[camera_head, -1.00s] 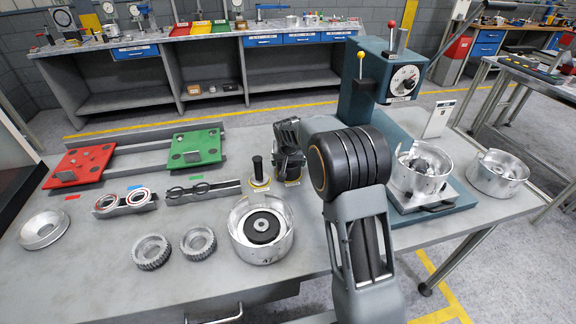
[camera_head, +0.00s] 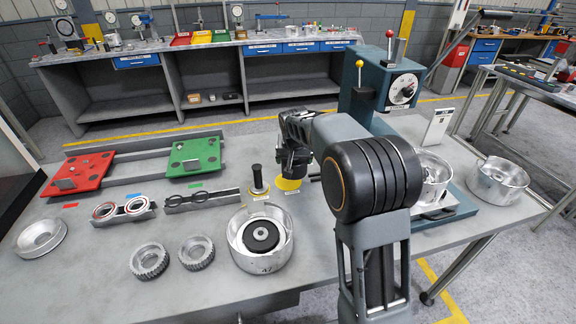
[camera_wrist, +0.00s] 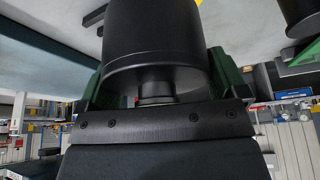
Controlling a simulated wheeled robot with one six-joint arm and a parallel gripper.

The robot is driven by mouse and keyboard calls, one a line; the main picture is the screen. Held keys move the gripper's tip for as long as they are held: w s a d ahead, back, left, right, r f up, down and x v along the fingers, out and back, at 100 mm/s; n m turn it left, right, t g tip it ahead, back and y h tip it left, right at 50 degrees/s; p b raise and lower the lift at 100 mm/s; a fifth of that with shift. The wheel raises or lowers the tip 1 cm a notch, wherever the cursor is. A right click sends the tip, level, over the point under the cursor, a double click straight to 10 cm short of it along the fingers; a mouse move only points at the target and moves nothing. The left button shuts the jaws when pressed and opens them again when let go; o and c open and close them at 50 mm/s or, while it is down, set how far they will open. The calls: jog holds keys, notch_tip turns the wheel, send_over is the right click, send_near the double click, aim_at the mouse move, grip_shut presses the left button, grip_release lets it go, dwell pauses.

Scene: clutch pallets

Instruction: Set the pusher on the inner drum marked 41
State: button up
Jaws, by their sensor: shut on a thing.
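My gripper (camera_head: 293,172) is over the yellow round spot (camera_head: 288,185) at the middle of the bench. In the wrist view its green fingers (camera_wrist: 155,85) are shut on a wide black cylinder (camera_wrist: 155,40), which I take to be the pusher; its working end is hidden. A second black-handled tool (camera_head: 257,178) stands on a yellow spot to the left. A silver drum (camera_head: 240,250) with a black centre stands in front; its mark looks like 47, but is hard to read. Another drum (camera_head: 432,180) sits in the press, partly behind my arm. No mark 41 is legible.
The green press (camera_head: 385,90) stands behind my arm. An open drum (camera_head: 497,182) is at the far right. Two toothed rings (camera_head: 196,252), a silver dish (camera_head: 40,238), red (camera_head: 80,172) and green (camera_head: 194,155) plates lie to the left.

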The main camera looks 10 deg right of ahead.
jog(key=s+d+r, duration=0.2)
jog(key=s+r, duration=0.1)
jog(key=s, duration=0.2)
jog(key=s+d+r+b, duration=0.1)
jog(key=s+d+r, duration=0.1)
jog(key=s, duration=0.3)
jog(key=shift+d+r, duration=0.25)
jog(key=shift+r, duration=0.5)
